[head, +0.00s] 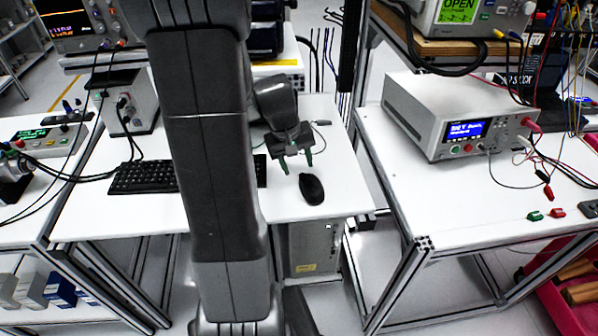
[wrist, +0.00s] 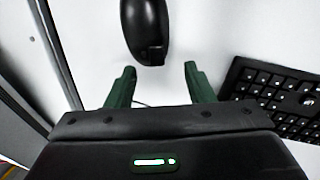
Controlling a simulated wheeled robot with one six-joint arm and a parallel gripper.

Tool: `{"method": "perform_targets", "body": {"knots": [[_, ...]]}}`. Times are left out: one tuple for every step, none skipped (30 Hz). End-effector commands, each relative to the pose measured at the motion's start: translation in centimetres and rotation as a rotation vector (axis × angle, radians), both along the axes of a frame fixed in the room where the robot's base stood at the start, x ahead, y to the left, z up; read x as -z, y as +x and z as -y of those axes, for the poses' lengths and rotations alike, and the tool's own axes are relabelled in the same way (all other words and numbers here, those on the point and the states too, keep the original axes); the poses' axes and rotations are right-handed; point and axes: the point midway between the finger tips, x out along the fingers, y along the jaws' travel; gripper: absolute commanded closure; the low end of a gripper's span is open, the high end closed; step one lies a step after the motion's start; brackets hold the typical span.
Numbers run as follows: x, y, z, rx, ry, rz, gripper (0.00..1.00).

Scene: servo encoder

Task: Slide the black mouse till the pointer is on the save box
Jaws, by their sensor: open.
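The black mouse (head: 311,188) lies on the white desk near its right front part. My gripper (head: 297,168) is just behind and left of the mouse in the head view, fingers pointing down. In the wrist view my gripper (wrist: 160,72) has its two green fingers apart with nothing between them. The mouse (wrist: 147,30) is beyond the fingertips at the top of that view, partly cut off by the frame edge. I cannot tell whether a fingertip touches it. No screen with a pointer or save box can be made out.
A black keyboard (head: 143,177) lies on the desk, partly hidden by my arm; it also shows in the wrist view (wrist: 275,95). The desk (head: 340,178) is bare around the mouse, with its right edge close by. A bench instrument (head: 455,115) stands on the table to the right.

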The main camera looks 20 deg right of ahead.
Motion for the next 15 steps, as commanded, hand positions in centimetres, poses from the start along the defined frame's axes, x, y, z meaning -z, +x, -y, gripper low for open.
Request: {"method": "perform_targets", "body": {"knots": [[1.0,-0.1,0.2,0.001,0.001,-0.005,0.52],[1.4,-0.1,0.3,0.002,0.002,-0.003,0.52],[2.0,-0.1,0.4,0.002,0.002,-0.003,0.52],[2.4,-0.1,0.5,0.002,0.001,-0.003,0.52],[2.7,-0.1,0.5,0.001,0.001,-0.002,0.52],[3.0,-0.1,0.6,0.001,0.001,-0.002,0.52],[3.3,-0.1,0.7,0.0,0.001,-0.002,0.52],[3.5,-0.1,0.7,0.0,0.001,-0.001,0.52],[3.7,-0.1,0.8,0.0,0.001,-0.001,0.52],[3.8,-0.1,0.8,0.0,0.001,-0.001,0.52],[3.9,-0.1,0.8,0.0,0.001,-0.001,0.52],[4.0,-0.1,0.8,0.0,0.001,0.0,0.52],[4.0,-0.1,0.8,0.0,0.001,0.0,0.52],[4.0,-0.1,0.8,0.0,0.001,0.001,0.52],[4.0,-0.1,0.8,0.0,0.001,0.001,0.52]]}}
